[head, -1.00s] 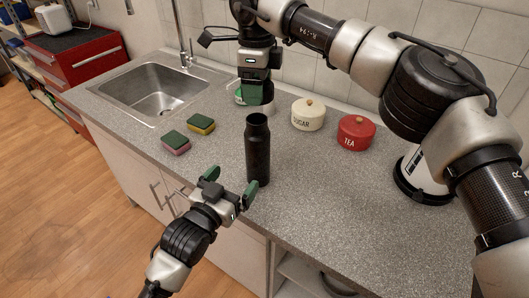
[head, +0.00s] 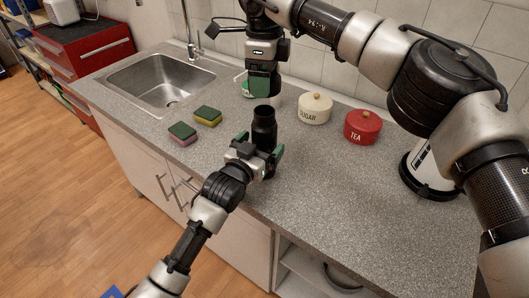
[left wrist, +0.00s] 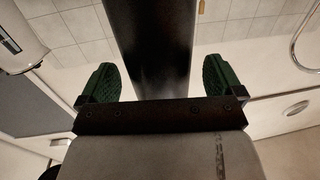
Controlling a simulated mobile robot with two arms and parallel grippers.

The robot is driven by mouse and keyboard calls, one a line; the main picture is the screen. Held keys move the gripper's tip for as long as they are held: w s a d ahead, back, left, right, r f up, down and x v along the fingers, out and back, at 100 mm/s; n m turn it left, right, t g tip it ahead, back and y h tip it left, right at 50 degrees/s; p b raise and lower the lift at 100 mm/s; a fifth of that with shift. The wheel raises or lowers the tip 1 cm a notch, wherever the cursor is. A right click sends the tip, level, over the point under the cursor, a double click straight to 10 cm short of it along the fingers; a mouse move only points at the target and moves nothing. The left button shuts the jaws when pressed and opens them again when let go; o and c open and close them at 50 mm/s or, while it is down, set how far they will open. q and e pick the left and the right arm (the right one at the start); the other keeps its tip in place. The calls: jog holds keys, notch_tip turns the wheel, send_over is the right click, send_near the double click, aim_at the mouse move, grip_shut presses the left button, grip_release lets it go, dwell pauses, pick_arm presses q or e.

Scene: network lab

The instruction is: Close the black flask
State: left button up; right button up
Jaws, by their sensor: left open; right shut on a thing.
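The black flask (head: 264,128) stands upright on the counter with its neck upward. My left gripper (head: 260,149) is open, with a green finger on each side of the flask body. The left wrist view shows the flask (left wrist: 150,40) between the two green fingers of the left gripper (left wrist: 160,78), with a gap on both sides. My right gripper (head: 262,88) points down above and slightly behind the flask mouth. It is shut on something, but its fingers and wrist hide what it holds. I cannot make out the flask's lid.
A cream sugar pot (head: 314,109) and a red tea pot (head: 363,127) stand right of the flask. Two sponges, one yellow (head: 207,115) and one pink (head: 184,134), lie to the left. The sink (head: 160,82) is behind them. The front right counter (head: 350,200) is clear.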

aim_at(264, 108)
pick_arm(q)
jog(key=shift+w+d, duration=0.3)
jog(key=shift+w, duration=0.25)
jog(key=shift+c, duration=0.3)
jog(key=c, duration=1.3)
pick_arm(e)
jog(key=shift+f, duration=2.4)
jog(key=shift+f, duration=0.1)
jog(key=shift+f, duration=0.8)
jog(key=shift+f, duration=0.55)
